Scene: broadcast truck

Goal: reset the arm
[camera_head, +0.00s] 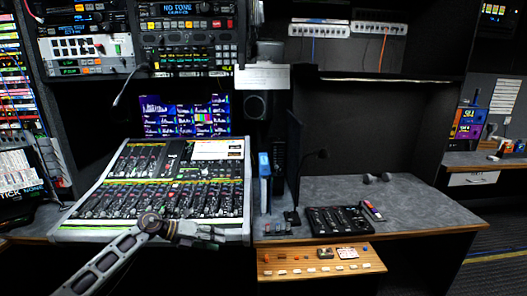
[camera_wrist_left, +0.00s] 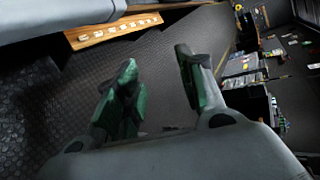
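My left arm (camera_head: 108,262) comes in from the lower left of the head view. My left gripper (camera_head: 216,235) is in front of the mixing console's front edge. It points to the right, and no object shows in it. In the left wrist view the two dark green fingers of this gripper (camera_wrist_left: 155,62) stand apart with an empty gap between them. Dark patterned floor shows behind the fingers. My right arm and right gripper are not in view.
The large mixing console (camera_head: 165,180) fills the left desk. A wooden pull-out shelf (camera_head: 290,262) with small items juts out right of the gripper.

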